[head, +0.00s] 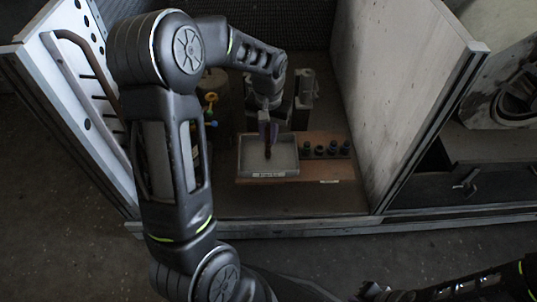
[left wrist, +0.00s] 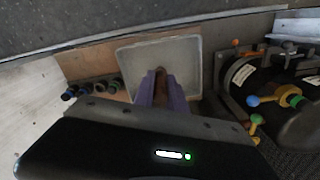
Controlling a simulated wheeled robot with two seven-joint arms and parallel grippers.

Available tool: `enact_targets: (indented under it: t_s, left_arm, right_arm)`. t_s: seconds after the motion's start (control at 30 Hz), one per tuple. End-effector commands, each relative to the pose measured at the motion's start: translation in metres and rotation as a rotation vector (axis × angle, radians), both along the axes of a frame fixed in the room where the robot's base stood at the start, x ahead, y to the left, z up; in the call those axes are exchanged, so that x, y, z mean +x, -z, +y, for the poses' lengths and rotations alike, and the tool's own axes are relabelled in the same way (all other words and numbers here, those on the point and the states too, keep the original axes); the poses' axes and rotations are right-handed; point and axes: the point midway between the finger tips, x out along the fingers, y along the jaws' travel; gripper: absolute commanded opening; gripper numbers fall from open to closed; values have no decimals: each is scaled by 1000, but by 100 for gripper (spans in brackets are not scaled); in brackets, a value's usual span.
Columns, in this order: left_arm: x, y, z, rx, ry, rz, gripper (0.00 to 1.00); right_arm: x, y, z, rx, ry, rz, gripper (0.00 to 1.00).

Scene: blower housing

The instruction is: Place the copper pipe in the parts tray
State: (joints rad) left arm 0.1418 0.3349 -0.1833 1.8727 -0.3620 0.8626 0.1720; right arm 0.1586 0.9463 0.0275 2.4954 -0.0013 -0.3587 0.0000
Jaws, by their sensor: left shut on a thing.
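The parts tray (head: 284,152) is a shallow light grey tray with a label on its front, on a brown board inside the housing. My left gripper (head: 268,138) is over the tray and shut on the copper pipe (head: 268,152), a short dark brown piece pointing down toward the tray floor. In the left wrist view, the purple fingers of my left gripper (left wrist: 162,92) hold the pipe (left wrist: 160,76) in front of the tray (left wrist: 190,58). I cannot tell whether the pipe touches the tray floor. The right gripper is not clearly visible.
Several dark fittings (head: 326,150) stand on the board (head: 322,170) right of the tray. Pale side walls (head: 395,95) close the housing left and right. Colored knobs on machinery (left wrist: 285,97) lie to the tray's other side. A front rail (head: 300,226) edges the housing.

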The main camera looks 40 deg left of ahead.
Motion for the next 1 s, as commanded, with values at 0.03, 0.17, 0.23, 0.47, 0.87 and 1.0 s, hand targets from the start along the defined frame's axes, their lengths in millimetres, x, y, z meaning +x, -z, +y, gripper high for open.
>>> enact_targets:
  t_s: [0.03,0.17,0.23,0.47,0.87,1.0]
  left_arm:
    - [-1,17,0,-1,1,4,0]
    - [-1,38,0,0,1,2,0]
    - [0,43,0,1,0,-1,0]
    - [0,44,0,0,0,-1,0]
    - [0,80,0,0,0,1,0]
    - [0,83,0,0,-1,-1,0]
  right_arm:
    - [0,6,0,0,1,0,0]
    - [0,11,0,0,1,0,0]
    - [0,11,0,0,1,0,0]
    - [0,11,0,0,1,0,0]
    - [0,21,0,0,2,1,0]
    - [0,21,0,0,2,1,0]
